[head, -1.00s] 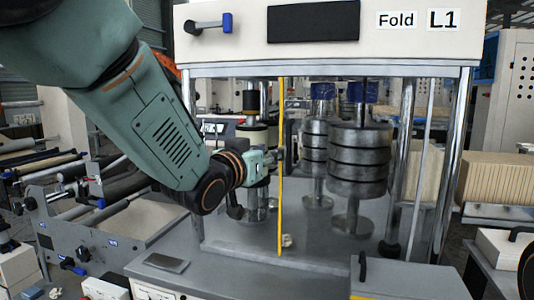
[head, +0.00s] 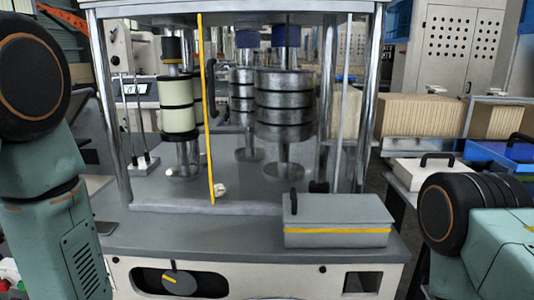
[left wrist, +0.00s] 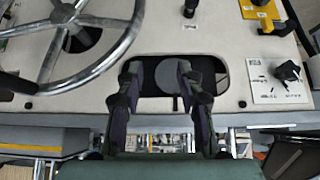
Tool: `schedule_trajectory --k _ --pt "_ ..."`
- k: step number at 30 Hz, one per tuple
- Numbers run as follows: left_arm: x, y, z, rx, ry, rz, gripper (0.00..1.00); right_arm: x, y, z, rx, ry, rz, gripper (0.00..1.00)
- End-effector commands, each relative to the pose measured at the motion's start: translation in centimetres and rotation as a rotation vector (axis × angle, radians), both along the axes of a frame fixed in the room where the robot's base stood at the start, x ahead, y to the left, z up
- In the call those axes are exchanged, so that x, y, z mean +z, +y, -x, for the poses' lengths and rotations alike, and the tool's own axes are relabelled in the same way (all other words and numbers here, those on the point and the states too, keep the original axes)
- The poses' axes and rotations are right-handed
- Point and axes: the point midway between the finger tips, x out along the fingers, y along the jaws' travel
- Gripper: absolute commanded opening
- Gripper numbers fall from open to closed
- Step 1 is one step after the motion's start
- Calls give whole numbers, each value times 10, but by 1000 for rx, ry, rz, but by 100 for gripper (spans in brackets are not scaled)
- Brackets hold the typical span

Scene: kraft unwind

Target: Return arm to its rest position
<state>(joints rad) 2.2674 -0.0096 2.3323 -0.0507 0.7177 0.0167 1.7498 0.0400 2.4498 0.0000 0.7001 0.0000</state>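My left arm (head: 48,220) is folded down along the left edge of the head view, clear of the machine. Its gripper is out of that view. In the left wrist view the left gripper (left wrist: 160,88) has its two dark fingers apart with nothing between them. The fingers appear in front of a dark slot (left wrist: 208,75) in a pale machine panel (left wrist: 120,55); the distance to it is unclear. Part of my right arm (head: 480,230) shows at the lower right of the head view; its gripper is hidden.
The machine has a yellow-edged clear panel (head: 206,120) with a black handle (head: 210,88), metal rollers (head: 284,105) and a cream roller (head: 177,105). A grey lidded box (head: 338,220) stands on its front ledge. In the left wrist view a handwheel (left wrist: 126,55) is at upper left.

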Motion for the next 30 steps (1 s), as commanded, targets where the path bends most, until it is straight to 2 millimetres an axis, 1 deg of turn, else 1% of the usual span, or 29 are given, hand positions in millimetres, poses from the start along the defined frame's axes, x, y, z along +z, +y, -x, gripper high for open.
schedule_trajectory --k 1,2,3,5,6,8,9,12,15,18,20,30 --pt "-31 2 25 10 70 0 37 -9 0 0 0 0 0 40" --pt "-46 3 39 15 108 0 37 -12 0 0 0 0 0 40" --pt "-63 4 57 22 158 -1 37 -16 0 0 0 0 0 40" --pt "-89 6 88 32 236 -3 37 -22 0 0 0 0 0 40" --pt "-106 7 108 39 287 -3 37 -27 0 0 0 0 0 40" --pt "-129 9 140 51 366 -3 37 -33 0 0 0 0 0 40" --pt "-143 10 160 57 415 -3 37 -38 0 0 0 0 0 40" --pt "-171 11 207 69 523 -2 37 -47 0 0 0 0 0 40" --pt "-192 11 240 74 598 -1 37 -55 0 0 0 0 0 40" --pt "-202 11 258 77 639 -1 37 -58 0 0 0 0 0 40" --pt "-205 11 263 77 651 -2 37 -59 0 0 0 0 0 40" --pt "-204 11 265 77 654 -2 37 -58 0 0 0 0 0 40"
